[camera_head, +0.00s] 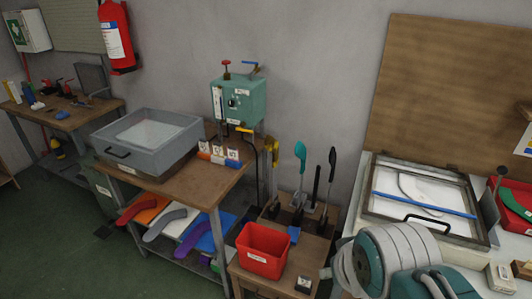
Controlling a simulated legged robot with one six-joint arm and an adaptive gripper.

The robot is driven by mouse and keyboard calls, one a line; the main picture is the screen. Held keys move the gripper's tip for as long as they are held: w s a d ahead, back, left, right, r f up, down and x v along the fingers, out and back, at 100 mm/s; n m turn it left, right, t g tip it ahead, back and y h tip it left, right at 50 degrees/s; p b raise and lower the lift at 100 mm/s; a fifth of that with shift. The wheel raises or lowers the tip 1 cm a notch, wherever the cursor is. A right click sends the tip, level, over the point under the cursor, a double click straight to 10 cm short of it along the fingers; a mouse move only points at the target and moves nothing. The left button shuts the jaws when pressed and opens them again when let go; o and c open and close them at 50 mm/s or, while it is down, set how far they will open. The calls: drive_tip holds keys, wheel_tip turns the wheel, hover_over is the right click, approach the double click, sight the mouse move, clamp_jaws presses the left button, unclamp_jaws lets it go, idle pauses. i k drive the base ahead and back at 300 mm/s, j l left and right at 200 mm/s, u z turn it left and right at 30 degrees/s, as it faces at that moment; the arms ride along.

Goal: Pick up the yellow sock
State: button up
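I cannot clearly make out a yellow sock. A slim yellow item (272,151) stands upright beside the holder of tools, too small to tell what it is. The fingers of my gripper are not in view.
A grey basin (150,138) sits on the middle bench. A red bin (264,250) stands on the low stand in front of upright tools. A framed press (425,200) lies on the right table, behind a large grey ribbed part with teal ends (398,255). Green floor is clear at left.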

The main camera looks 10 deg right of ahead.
sight(272, 145)
drive_tip(key=i+j+z, duration=0.15)
drive_tip(key=j, duration=0.25)
drive_tip(key=i+j+z, duration=0.1)
drive_tip(key=j, duration=0.3)
drive_tip(key=i+j+z, duration=0.15)
drive_tip(key=j, duration=0.3)
drive_tip(key=j+z, duration=0.15)
drive_tip(key=j, duration=0.25)
drive_tip(key=i+j+z, duration=0.45)
drive_tip(key=i+j, duration=0.2)
drive_tip(key=i, duration=0.15)
